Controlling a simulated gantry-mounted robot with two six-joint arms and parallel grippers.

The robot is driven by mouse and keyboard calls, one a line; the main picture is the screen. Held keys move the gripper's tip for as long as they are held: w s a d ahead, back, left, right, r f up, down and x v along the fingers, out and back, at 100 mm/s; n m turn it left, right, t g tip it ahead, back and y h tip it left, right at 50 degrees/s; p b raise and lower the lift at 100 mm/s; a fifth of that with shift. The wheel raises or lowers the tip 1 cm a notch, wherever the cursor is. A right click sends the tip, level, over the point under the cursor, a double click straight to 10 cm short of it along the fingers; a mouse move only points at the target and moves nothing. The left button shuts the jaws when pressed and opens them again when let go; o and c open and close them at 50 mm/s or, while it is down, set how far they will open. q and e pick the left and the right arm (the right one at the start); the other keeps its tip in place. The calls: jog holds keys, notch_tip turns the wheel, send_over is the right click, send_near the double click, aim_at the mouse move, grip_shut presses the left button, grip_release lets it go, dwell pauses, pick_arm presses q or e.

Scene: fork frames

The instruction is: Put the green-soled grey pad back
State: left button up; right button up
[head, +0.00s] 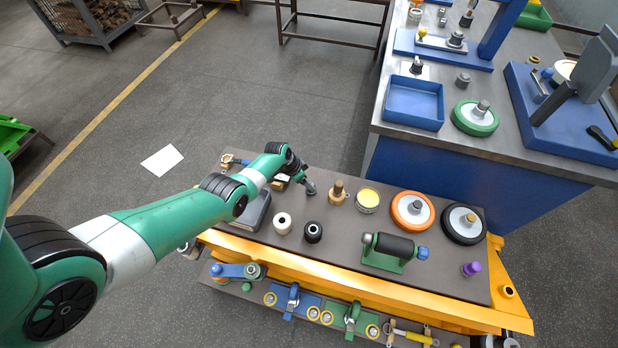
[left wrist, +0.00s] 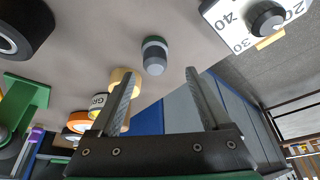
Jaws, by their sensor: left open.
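The green-soled grey pad (left wrist: 154,55) is a small grey cylinder with a green band at its base. It stands on the trolley's grey top, green side against the surface, in the left wrist view. In the head view it seems to be the small grey piece (head: 310,188) just beyond my left gripper (head: 301,171), partly hidden by the arm. In the left wrist view my left gripper (left wrist: 160,84) is open and empty. The pad lies just past the fingertips, between their lines, apart from both. My right gripper is not in view.
A brass fitting (head: 338,194) and a yellow-lidded tin (head: 367,200) stand close right of the pad. An empty blue tray (head: 414,101) sits on the workbench.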

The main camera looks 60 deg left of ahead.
pick_arm(q)
jog(key=p+v, duration=0.5)
jog(key=v, duration=0.1)
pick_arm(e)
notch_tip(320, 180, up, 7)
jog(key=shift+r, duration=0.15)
